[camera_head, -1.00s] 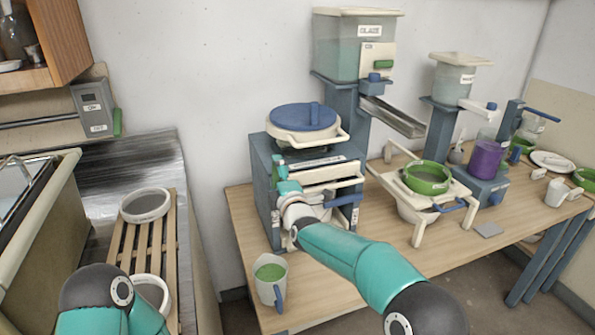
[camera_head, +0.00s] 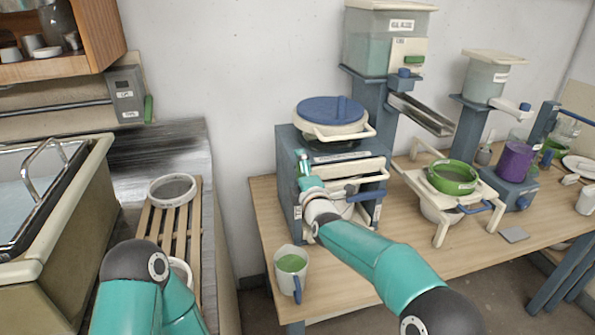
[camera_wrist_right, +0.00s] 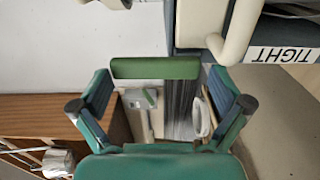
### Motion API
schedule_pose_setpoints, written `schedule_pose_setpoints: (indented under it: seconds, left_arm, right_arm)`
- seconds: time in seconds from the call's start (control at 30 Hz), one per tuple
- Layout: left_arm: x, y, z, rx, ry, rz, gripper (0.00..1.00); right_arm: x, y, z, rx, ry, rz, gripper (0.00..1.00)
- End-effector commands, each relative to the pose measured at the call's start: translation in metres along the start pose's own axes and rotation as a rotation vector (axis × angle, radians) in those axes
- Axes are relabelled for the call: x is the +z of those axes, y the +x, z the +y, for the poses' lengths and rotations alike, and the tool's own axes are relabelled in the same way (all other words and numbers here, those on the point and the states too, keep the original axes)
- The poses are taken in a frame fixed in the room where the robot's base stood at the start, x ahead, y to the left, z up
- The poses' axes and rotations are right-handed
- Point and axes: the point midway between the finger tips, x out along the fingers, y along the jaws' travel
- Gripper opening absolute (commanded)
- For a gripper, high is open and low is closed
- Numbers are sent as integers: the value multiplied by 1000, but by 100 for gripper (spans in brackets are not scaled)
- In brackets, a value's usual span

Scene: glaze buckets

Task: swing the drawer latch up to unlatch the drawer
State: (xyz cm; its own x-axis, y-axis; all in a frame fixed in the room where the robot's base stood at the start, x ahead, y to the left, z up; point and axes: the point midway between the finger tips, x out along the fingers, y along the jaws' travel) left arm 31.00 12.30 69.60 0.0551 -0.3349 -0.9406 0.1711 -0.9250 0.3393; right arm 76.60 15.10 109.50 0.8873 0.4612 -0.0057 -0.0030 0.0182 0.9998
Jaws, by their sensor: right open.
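The drawer unit is a blue-grey cabinet (camera_head: 288,180) on the wooden table, with cream drawer fronts and a cream handle (camera_head: 362,179). The right gripper (camera_head: 304,167) is at the cabinet's front left edge and hides most of what lies behind it. In the right wrist view a green bar, apparently the drawer latch (camera_wrist_right: 155,68), lies level across the gap between the open fingers (camera_wrist_right: 160,88). I cannot tell whether they touch it. The left arm shows at the lower left, but its gripper is not in view.
A jug of green glaze (camera_head: 290,265) stands near the table's front left corner, below the right forearm. A blue-lidded bucket (camera_head: 330,110) sits on the cabinet. A green bowl (camera_head: 452,178) rests on a cream stand to the right. A slatted rack (camera_head: 190,225) lies at left.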

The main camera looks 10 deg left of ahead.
Motion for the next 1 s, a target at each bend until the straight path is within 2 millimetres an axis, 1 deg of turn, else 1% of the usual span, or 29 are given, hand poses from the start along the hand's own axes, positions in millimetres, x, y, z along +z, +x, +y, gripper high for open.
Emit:
schedule_pose_setpoints:
  seconds: [0.27, 0.47, 0.57, 1.0]
  left_arm:
    - [0, -1, 0, 0, 0, 0, 40]
    - [0, -1, 0, 0, 0, 0, 40]
    - [0, -1, 0, 0, 0, 0, 40]
    - [0, -1, 0, 0, 0, 0, 40]
  right_arm:
    - [2, -4, 0, 0, 2, -3, 100]
    - [1, -19, 2, 2, 3, -2, 100]
    - [1, -32, 2, 1, 3, -1, 100]
    - [-1, -101, 0, 0, 1, 1, 100]
